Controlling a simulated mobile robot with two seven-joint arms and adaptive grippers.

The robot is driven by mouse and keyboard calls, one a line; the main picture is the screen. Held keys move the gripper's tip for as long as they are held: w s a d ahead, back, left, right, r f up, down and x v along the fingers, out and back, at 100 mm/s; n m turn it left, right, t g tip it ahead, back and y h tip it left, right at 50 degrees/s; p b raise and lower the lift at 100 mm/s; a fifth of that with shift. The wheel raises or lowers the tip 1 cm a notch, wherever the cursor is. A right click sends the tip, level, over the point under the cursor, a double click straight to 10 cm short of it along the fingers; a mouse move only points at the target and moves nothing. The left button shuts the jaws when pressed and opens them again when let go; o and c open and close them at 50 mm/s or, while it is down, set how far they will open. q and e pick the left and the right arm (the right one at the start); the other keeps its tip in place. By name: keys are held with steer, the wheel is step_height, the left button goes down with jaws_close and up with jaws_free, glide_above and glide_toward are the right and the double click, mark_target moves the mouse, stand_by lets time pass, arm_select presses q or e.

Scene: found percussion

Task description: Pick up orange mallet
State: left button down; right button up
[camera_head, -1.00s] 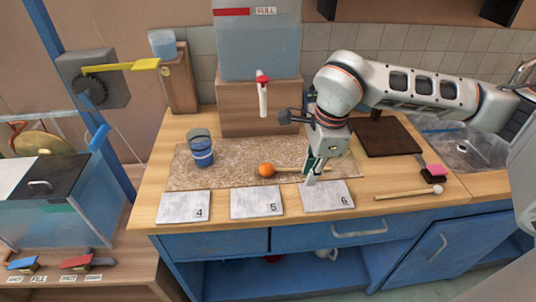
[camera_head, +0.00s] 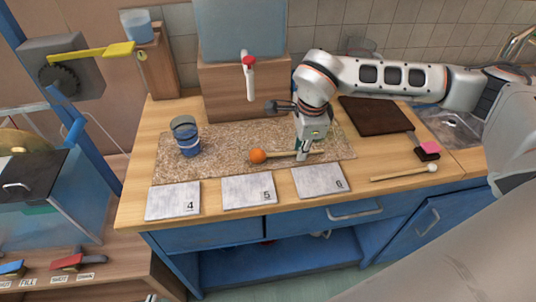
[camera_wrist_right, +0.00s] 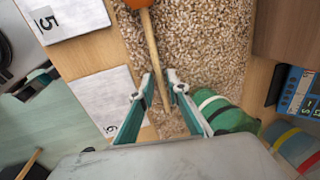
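The orange mallet has a round orange head (camera_head: 258,156) and a thin wooden handle (camera_head: 282,154). It lies on the speckled mat (camera_head: 225,165), with the handle pointing right. My right gripper (camera_head: 302,155) points down over the handle's right part. In the right wrist view my right gripper (camera_wrist_right: 161,76) is open, with one fingertip on each side of the wooden handle (camera_wrist_right: 152,45). Small gaps show between handle and fingertips. The orange head (camera_wrist_right: 136,3) is cut off at the top edge there. My left gripper is not in view.
Plates 4 (camera_head: 173,201), 5 (camera_head: 248,190) and 6 (camera_head: 320,181) lie along the counter's front. A blue-banded cup (camera_head: 187,137) stands left on the mat. A pale-headed mallet (camera_head: 404,173) and a dark board (camera_head: 374,116) lie to the right.

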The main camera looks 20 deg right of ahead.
jaws_close()
